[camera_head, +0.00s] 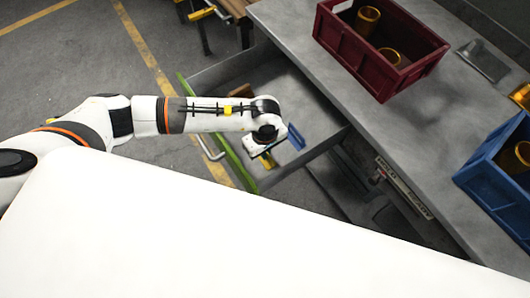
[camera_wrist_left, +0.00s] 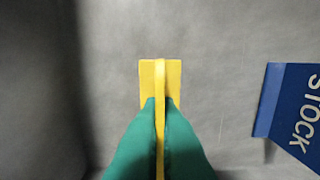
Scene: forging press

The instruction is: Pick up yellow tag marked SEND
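The yellow tag (camera_wrist_left: 146,78) is in the left wrist view, a flat plate with a raised upright fin. No lettering shows on it from here. The green fingertips of my left gripper (camera_wrist_left: 160,125) press against both sides of the fin, with no visible gap. In the head view my left gripper (camera_head: 262,150) is down inside the open drawer, and a bit of the yellow tag (camera_head: 267,160) shows below it. I cannot tell whether the tag rests on the drawer floor or is slightly raised. My right gripper is not in view.
A blue tag marked STOCK (camera_wrist_left: 292,105) lies right of the yellow one; it also shows in the head view (camera_head: 296,138). The drawer has a green front edge (camera_head: 222,137). A brown piece (camera_head: 242,90) lies farther back. Red crate (camera_head: 375,62) and blue crate (camera_head: 490,178) stand on the bench.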

